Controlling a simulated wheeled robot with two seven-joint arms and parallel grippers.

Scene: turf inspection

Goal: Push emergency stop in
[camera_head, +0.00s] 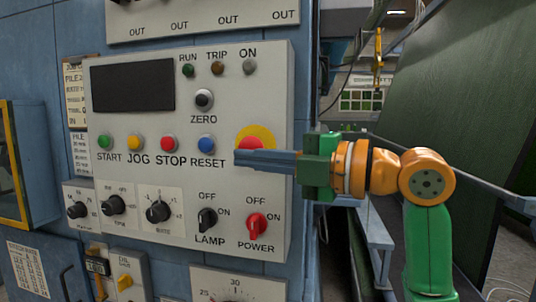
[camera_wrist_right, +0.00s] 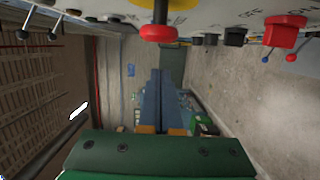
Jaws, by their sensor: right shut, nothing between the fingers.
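The emergency stop is a red mushroom button (camera_head: 249,143) on a yellow disc (camera_head: 262,132), at the right side of the pale control panel. My right gripper (camera_head: 238,157) comes in from the right with its blue fingers together and empty. In the head view the fingers cover the lower part of the button. In the right wrist view the red button (camera_wrist_right: 158,33) stands out from the panel, and the closed fingers (camera_wrist_right: 158,73) show apart from it. I cannot tell for sure how far the button is pressed. My left gripper is not in view.
The panel (camera_head: 225,82) also carries a red STOP button (camera_head: 168,143), a blue RESET button (camera_head: 206,143), a black LAMP switch (camera_head: 207,218) and a red POWER switch (camera_head: 257,225) close by. A dark green board (camera_head: 455,110) stands behind my arm at the right.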

